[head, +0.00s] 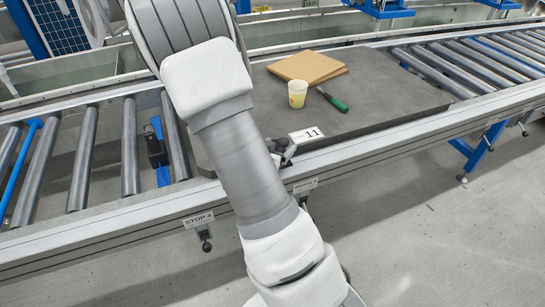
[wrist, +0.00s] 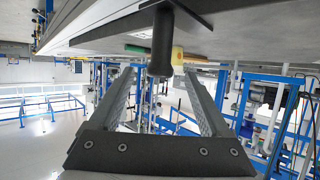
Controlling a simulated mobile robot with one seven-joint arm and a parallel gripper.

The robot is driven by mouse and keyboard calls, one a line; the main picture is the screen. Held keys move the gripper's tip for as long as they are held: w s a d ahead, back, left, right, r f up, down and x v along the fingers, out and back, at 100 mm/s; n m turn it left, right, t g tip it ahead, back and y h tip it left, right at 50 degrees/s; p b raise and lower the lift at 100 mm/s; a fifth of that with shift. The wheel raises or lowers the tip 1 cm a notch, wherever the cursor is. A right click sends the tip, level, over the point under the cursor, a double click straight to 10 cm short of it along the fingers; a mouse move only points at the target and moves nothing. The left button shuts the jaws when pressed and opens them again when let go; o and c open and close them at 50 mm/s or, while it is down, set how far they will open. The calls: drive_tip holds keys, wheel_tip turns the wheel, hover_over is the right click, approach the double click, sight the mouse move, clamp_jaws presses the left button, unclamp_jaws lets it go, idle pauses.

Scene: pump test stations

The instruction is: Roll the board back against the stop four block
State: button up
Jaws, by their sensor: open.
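The dark grey board (head: 375,115) lies on the roller conveyor and bears an "11" label. Its left edge is partly behind my arm. The black stop four block (head: 155,146) stands among the rollers left of the board, with a gap showing between them. A black upright handle (wrist: 161,45) on a dark plate shows in the wrist view, which looks upside down. My gripper (wrist: 163,75) is open, with one finger on each side of the handle; I cannot tell whether they touch it.
On the board are brown cardboard sheets (head: 307,67), a pale yellow cup (head: 297,93) and a green-handled tool (head: 334,99). A "STOP 4" label (head: 198,219) and a small knob (head: 205,241) are on the front rail. Bare rollers (head: 83,155) lie left.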

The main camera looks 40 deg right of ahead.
sight(286, 140)
drive_tip(key=b+x, duration=0.1)
drive_tip(key=x, duration=0.5)
drive_tip(key=shift+w+d+f, duration=0.1)
drive_tip(key=shift+d+f, duration=0.05)
drive_tip(key=shift+d, duration=0.1)
clamp_jaws()
idle(1.2)
